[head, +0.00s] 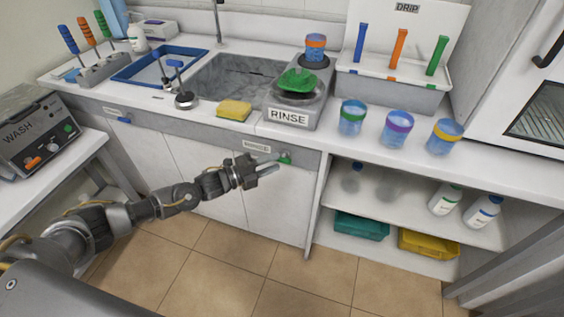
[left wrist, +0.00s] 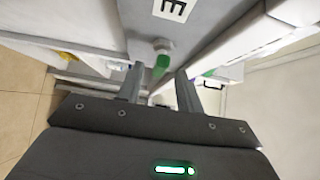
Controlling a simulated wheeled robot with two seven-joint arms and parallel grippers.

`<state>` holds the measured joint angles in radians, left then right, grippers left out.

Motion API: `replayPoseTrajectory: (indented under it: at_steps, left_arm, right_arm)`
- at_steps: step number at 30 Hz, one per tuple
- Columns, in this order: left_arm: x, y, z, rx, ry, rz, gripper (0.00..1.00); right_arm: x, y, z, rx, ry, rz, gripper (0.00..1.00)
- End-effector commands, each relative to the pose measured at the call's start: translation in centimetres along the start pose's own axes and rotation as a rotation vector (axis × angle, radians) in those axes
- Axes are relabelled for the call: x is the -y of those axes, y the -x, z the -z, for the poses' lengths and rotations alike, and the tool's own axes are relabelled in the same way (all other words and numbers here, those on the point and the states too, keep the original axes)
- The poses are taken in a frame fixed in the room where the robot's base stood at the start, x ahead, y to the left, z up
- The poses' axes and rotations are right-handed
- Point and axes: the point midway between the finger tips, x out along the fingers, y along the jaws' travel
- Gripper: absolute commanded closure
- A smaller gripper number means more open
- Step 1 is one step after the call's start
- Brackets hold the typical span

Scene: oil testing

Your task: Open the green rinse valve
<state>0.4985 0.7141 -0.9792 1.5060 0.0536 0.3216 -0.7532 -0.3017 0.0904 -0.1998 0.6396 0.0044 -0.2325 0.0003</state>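The green rinse valve (head: 285,158) is a small green handle on the front panel below the counter edge, under the RINSE unit (head: 297,100). My left gripper (head: 277,168) is right in front of it, with its fingertips close to the handle. In the left wrist view, the green handle (left wrist: 161,66) shows ahead, between and slightly beyond the two spread fingers (left wrist: 158,76). The fingers are open; I cannot tell whether they touch the handle. My right gripper is not in view.
The counter edge overhangs just above my left gripper. A yellow sponge (head: 234,110) and cups, including a purple-rimmed one (head: 397,126), stand on the counter. Lower right, an open shelf holds bottles (head: 445,200) and a yellow tray (head: 428,244). The floor in front is clear.

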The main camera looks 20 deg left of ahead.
Motion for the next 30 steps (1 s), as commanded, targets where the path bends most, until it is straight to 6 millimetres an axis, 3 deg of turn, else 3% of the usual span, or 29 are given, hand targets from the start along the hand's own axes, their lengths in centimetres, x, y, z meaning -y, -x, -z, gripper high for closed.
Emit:
replayPoseTrajectory:
  at_steps: [3,9,19,27,30]
  left_arm:
    - [-0.2,-1.9,0.1,-0.001,0.001,0.0,0.64]
    - [-0.1,-3.7,0.0,-0.001,0.001,-0.001,0.64]
    - [-0.1,-3.9,0.0,0.0,0.001,-0.002,0.64]
    - [-0.1,-3.9,0.0,0.0,0.001,-0.002,0.99]
    - [-0.1,-3.9,0.0,0.0,0.001,-0.002,1.0]
  right_arm:
    - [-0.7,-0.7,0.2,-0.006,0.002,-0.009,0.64]
    - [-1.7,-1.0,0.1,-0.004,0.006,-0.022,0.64]
    - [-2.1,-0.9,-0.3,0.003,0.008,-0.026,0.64]
    - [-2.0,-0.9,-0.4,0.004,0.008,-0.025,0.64]
    - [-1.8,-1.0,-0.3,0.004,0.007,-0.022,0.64]
